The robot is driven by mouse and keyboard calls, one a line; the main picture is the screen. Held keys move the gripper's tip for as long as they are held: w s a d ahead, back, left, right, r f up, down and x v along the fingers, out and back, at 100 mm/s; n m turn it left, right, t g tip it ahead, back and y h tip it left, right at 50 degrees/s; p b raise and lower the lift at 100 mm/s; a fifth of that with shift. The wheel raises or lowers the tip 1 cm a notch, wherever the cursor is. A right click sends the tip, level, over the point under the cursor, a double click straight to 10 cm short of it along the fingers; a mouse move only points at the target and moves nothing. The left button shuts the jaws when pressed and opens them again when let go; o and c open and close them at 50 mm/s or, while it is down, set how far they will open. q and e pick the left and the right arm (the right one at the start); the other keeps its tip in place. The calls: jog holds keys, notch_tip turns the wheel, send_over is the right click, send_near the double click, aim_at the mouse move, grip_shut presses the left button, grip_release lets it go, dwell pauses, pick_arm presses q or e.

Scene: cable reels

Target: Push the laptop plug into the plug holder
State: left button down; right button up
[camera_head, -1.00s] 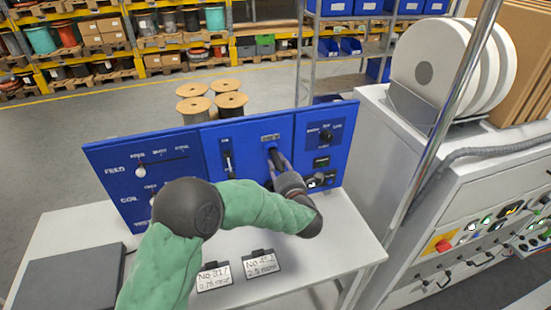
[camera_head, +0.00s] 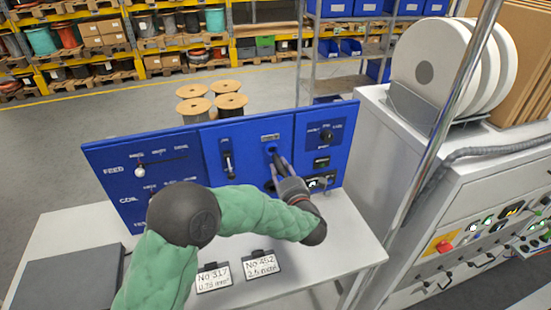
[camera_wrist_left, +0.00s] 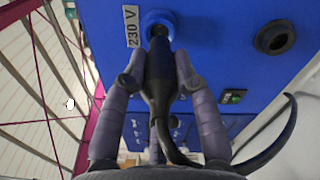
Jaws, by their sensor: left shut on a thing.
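My left gripper (camera_head: 281,166) is at the blue panel (camera_head: 255,133), in front of its right-middle section. In the left wrist view its two purple-grey fingers (camera_wrist_left: 158,75) are closed on the black laptop plug (camera_wrist_left: 160,88). The plug's tip points at the round blue plug holder (camera_wrist_left: 158,24) beside the "230 V" label (camera_wrist_left: 131,25). The tip meets the holder's opening; how deep it sits I cannot tell. The plug's black cable (camera_wrist_left: 172,145) runs down behind the gripper. My right gripper does not show.
A second round black socket (camera_wrist_left: 274,38) sits to the right on the panel. Two number cards (camera_head: 213,278) and a grey flat box (camera_head: 68,278) are on the white table (camera_head: 345,235). A metal post (camera_head: 440,130) stands to the right.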

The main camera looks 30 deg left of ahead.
pick_arm(q)
jog(key=shift+s+d, duration=0.1)
dwell(0.3)
jog(key=b+v, duration=0.2)
jog(key=v, duration=0.4)
dwell(0.5)
notch_tip(320, 180, down, 18)
jog(key=b, duration=1.1)
jog(key=p+x, duration=0.2)
jog(key=x, duration=0.5)
jog(key=shift+b, duration=1.15)
dwell(1.2)
jog(key=shift+b, duration=0.3)
